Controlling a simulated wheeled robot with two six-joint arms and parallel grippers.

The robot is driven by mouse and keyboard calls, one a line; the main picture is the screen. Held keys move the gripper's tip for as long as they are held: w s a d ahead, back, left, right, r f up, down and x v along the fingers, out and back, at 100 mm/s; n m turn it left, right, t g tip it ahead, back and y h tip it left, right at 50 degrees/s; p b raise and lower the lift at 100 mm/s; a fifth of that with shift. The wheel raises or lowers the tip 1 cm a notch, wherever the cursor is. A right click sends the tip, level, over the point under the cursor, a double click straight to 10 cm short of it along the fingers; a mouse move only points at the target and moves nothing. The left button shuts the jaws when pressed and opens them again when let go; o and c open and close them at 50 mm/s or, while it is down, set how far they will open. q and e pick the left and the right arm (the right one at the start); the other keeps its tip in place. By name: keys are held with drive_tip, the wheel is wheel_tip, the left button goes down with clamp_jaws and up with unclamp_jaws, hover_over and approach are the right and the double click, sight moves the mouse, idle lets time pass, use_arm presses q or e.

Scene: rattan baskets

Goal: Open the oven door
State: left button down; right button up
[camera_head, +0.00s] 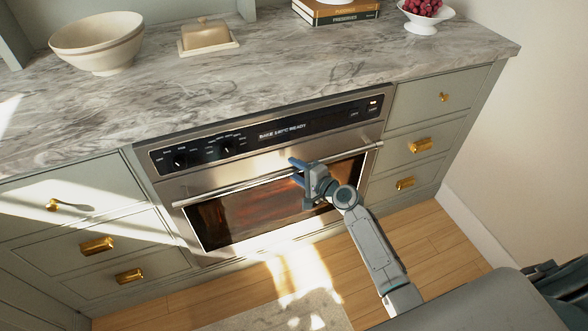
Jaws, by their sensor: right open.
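The oven door (232,218) is set in the cabinet front below the counter and looks shut. It has a dark glass window with a warm glow and a long silver bar handle (225,187) along its top edge. My right gripper (294,170) is at the handle, a little right of its middle. Its blue-tipped fingers are apart, and the handle passes by or between them; I cannot tell whether they touch it. The control panel (290,129) above has black knobs and a lit display. My left gripper is not in view.
The marble counter (300,60) holds a cream bowl (97,45), a butter dish (207,38), books (335,12) and a white fruit bowl (424,22). Drawers with brass pulls flank the oven. Wooden floor (420,240) and a pale rug (280,312) lie in front.

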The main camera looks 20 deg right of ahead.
drive_tip(key=shift+w+a, duration=0.25)
drive_tip(key=shift+w, duration=0.3)
drive_tip(key=shift+f, duration=0.1)
clamp_jaws()
drive_tip(key=shift+s+f, duration=0.1)
drive_tip(key=shift+f, duration=0.05)
